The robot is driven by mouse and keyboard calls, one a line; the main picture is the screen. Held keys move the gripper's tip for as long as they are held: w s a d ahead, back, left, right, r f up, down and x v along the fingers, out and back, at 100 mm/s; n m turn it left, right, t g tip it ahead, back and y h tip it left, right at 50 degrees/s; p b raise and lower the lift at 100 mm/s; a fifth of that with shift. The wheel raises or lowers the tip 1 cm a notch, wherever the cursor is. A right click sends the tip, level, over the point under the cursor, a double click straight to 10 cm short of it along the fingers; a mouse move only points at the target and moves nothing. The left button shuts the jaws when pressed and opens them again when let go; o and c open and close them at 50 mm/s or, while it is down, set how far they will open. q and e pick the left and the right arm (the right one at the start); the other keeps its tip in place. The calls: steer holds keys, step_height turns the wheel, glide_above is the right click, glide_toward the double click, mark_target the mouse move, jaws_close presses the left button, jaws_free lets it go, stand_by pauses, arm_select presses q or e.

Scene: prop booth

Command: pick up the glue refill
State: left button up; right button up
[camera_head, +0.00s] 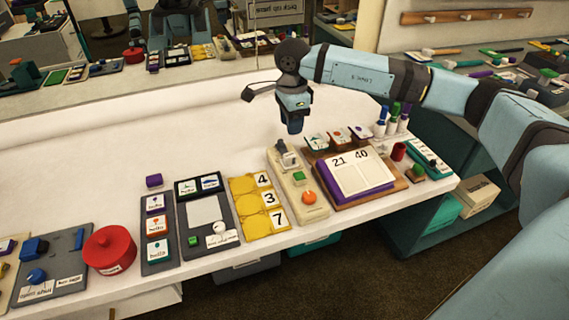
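My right gripper (292,124) comes in from the right and points down above the beige device. Its dark fingers are small and seen edge-on, so their opening does not show. No held thing can be made out. I cannot tell for sure which thing is the glue refill. Small white bottles (392,126) with purple, green and blue caps stand at the table's right end, to the right of the gripper and apart from it. My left gripper is not in view.
The beige device (298,183) has a green and an orange button. A purple-edged book (356,176) lies right of it. Yellow number cards (257,205), a grey board (205,215) and a red round tin (109,249) line the front edge. The white table (120,155) is clear behind them.

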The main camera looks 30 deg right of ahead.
mark_target(290, 155)
steer(key=f, duration=0.7)
steer(key=f+b, duration=0.1)
steer(key=f, duration=0.3)
steer(key=shift+a+f, duration=0.15)
steer(key=shift+a, duration=0.1)
jaws_close()
